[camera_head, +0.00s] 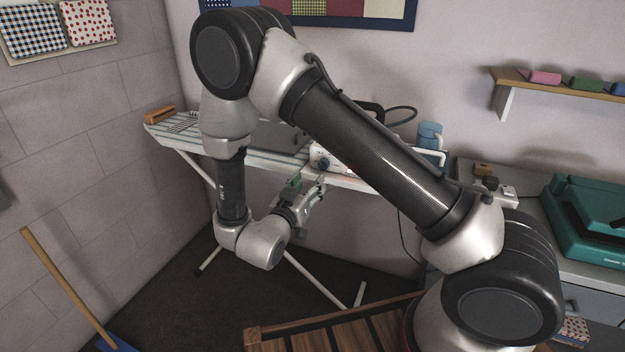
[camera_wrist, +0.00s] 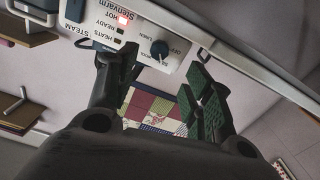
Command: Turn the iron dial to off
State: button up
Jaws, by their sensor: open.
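The iron's white control panel (camera_wrist: 142,25) fills the top of the wrist view, upside down. Its dark blue dial (camera_wrist: 160,49) sits beside the printed words OFF, LINEN and WOOL. I cannot make out where the dial's mark points. A red light (camera_wrist: 123,19) glows by the word HOT. In the head view the dial (camera_head: 324,163) shows at the front of the ironing board, and my arm hides much of the iron. My gripper (camera_wrist: 162,80) is open and empty; it also shows in the head view (camera_head: 309,186). Its fingers lie either side of the dial's line, apart from it.
The iron stands on a striped ironing board (camera_head: 178,132) with white legs. A blue bottle (camera_head: 430,133) is behind my arm. A green case (camera_head: 592,222) rests on the right counter. A slatted wooden piece (camera_head: 345,333) is in front. A broom handle (camera_head: 65,283) leans at left.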

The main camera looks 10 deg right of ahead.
aim_at(322, 166)
jog(key=w+d+m, duration=0.1)
jog(key=w, duration=0.1)
jog(key=w+d, duration=0.2)
jog(key=w+d+m, duration=0.1)
jog(key=w+d, duration=0.1)
jog(key=w, duration=0.1)
jog(key=shift+w+d+m, duration=0.1)
jog(key=shift+d+m, duration=0.1)
jog(key=shift+m, duration=0.1)
jog(key=shift+w+d, duration=0.35)
jog(key=shift+w, duration=0.2)
jog(key=c, duration=1)
